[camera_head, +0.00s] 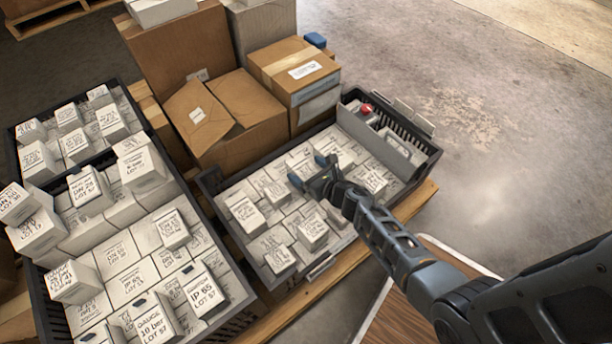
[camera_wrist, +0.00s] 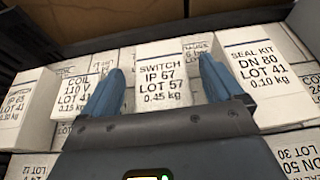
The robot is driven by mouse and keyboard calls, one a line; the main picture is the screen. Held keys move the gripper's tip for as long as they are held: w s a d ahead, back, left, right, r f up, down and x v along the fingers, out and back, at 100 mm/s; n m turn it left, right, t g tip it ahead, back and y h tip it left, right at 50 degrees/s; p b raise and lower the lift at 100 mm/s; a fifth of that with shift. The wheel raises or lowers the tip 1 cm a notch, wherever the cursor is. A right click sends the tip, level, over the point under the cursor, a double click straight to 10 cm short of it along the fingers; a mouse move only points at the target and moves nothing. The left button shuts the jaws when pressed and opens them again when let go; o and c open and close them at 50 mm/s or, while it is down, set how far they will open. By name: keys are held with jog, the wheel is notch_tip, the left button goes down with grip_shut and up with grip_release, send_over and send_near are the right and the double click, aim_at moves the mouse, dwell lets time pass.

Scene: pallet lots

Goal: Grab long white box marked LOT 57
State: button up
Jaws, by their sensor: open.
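A white box printed SWITCH IP 67 LOT 57 0.45 kg (camera_wrist: 162,72) stands in the middle of the wrist view, among other white boxes. My gripper (camera_wrist: 160,68) is open, with one blue finger on each side of this box in the picture. Whether the fingers touch it is not clear. In the head view my gripper (camera_head: 310,172) is over the back part of the right crate (camera_head: 222,200), and its fingers partly hide the boxes beneath. The lower front of the LOT 57 box is hidden by my gripper body.
Beside it are a SEAL KIT LOT 41 box (camera_wrist: 262,70) and a COIL box (camera_wrist: 78,92). The left crate (camera_head: 45,315) holds many white boxes, some also reading LOT 57 (camera_head: 203,293). Brown cartons (camera_head: 240,110) stand behind. The concrete floor at right is clear.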

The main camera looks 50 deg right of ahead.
jog(key=shift+w+d+f, duration=0.15)
jog(key=shift+w+f, duration=0.1)
jog(key=shift+w, duration=0.2)
jog(key=c, duration=1.4)
jog(key=shift+r, duration=0.1)
